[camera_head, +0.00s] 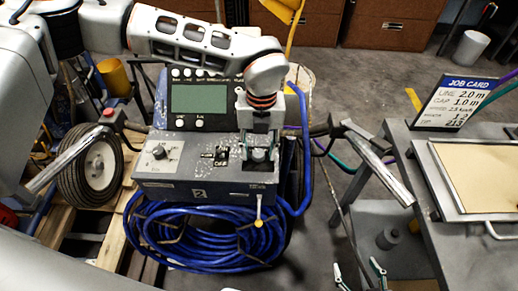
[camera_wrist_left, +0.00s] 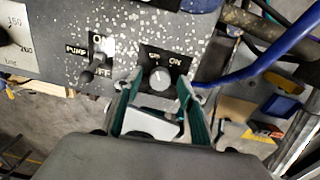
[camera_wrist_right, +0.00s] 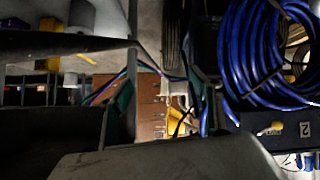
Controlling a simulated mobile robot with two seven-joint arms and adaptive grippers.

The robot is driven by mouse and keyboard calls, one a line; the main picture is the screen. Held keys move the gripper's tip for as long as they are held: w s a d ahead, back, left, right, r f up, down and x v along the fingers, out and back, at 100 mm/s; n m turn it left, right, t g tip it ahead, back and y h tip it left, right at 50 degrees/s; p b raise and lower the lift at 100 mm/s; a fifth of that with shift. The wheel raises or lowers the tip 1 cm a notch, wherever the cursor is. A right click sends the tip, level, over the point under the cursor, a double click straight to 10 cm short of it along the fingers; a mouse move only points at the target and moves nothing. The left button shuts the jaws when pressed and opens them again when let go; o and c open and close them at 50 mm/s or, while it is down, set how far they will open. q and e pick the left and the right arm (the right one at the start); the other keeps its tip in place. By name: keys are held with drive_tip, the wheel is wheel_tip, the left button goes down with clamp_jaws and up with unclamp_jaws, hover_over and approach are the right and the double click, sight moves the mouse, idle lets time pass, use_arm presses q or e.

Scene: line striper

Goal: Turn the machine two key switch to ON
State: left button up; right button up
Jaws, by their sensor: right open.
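The machine's grey control box (camera_head: 205,187) bears a "2" on its front. The key switch is a round silver knob (camera_wrist_left: 160,78) on a black plate (camera_wrist_left: 178,62) with ON at its upper right. In the head view the switch is largely hidden by my left gripper (camera_head: 259,150). In the left wrist view, my left gripper (camera_wrist_left: 160,92) is open, its green-lined fingers on either side of the knob. I cannot tell whether they touch it. My right gripper (camera_head: 358,270) is open and empty, low to the right of the machine; its fingers also show in the right wrist view (camera_wrist_right: 163,105).
A PUMP toggle (camera_wrist_left: 97,68) sits left of the switch, and a dial (camera_head: 160,152) farther left. A display (camera_head: 200,98) stands behind. A coiled blue hose (camera_head: 205,245) hangs below. Handlebars flank the box. A table (camera_head: 415,185) with a job card (camera_head: 457,103) stands at right.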

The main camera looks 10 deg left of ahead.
use_arm(q)
drive_tip(key=c, duration=1.1)
drive_tip(key=shift+c, duration=0.2)
